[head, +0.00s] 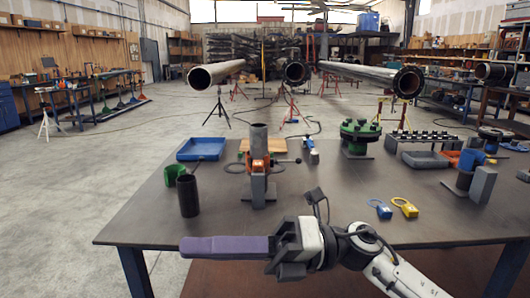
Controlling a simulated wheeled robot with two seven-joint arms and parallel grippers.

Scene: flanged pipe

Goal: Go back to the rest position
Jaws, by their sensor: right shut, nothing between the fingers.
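My right gripper (192,246) reaches in from the bottom right, in front of the near edge of the dark work table (330,215). Its long purple fingers point left and are shut with nothing between them. My left gripper is out of view. On the table, a grey upright pipe (259,140) stands at an orange clamp or valve body (260,163) on a grey block. A green flanged piece (360,135) stands farther back to the right. My right gripper is apart from all of these.
A blue tray (202,149), a black cylinder (188,196) and a green part (174,174) are on the table's left. Blue (381,209) and yellow (405,207) padlock-like tags lie right of centre. Long pipes (370,75) stand on stands behind.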

